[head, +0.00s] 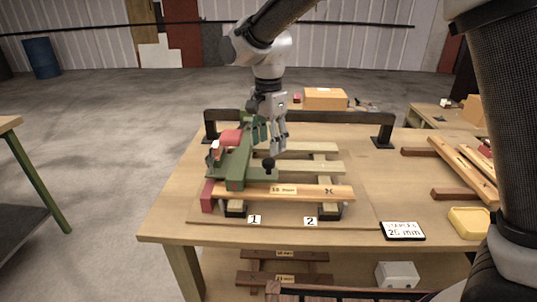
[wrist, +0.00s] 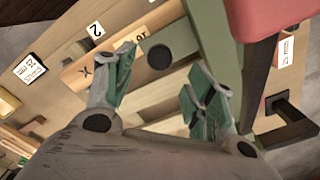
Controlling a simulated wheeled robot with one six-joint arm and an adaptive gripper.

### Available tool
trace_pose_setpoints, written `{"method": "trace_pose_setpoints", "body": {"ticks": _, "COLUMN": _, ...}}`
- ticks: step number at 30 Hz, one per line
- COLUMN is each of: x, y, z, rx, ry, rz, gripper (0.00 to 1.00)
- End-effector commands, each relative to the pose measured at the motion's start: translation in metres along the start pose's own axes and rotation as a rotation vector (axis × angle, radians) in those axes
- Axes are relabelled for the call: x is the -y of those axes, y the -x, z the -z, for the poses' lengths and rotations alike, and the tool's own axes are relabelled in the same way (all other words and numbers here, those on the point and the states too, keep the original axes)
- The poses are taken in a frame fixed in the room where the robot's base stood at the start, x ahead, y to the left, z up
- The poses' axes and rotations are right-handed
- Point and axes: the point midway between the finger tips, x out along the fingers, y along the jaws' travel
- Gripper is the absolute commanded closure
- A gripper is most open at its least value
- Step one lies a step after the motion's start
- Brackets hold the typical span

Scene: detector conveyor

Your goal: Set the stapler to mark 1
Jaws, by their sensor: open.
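The stapler (head: 236,168) is a green frame with a red part on top. It stands at the left end of a wooden pallet (head: 335,192), just left of label 1 (head: 254,219) and well left of label 2 (head: 310,221). A black knob (head: 268,163) sits on its green foot and also shows in the wrist view (wrist: 158,57). My gripper (head: 270,137) is above and behind the knob, beside the stapler's right side. In the wrist view my gripper (wrist: 160,85) is open with nothing between its green-padded fingers; the knob lies beyond them.
A black rail (head: 345,117) runs along the table's back. A sign reading 25 mm (head: 402,231) and a yellow tray (head: 470,223) lie at the front right. Loose planks (head: 460,165) lie at right. A cardboard box (head: 325,99) stands behind the table.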

Motion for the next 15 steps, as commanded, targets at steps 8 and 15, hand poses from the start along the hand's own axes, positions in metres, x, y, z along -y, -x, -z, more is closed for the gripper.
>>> {"method": "trace_pose_setpoints", "body": {"ticks": 8, "x": 0.0, "y": 0.052, "z": 0.0, "rx": 0.0, "ry": 0.0, "rz": 0.001, "gripper": 0.45}}
{"method": "trace_pose_setpoints", "body": {"ticks": 15, "x": 0.0, "y": 0.065, "z": 0.0, "rx": 0.0, "ry": 0.0, "rz": -0.001, "gripper": 0.45}}
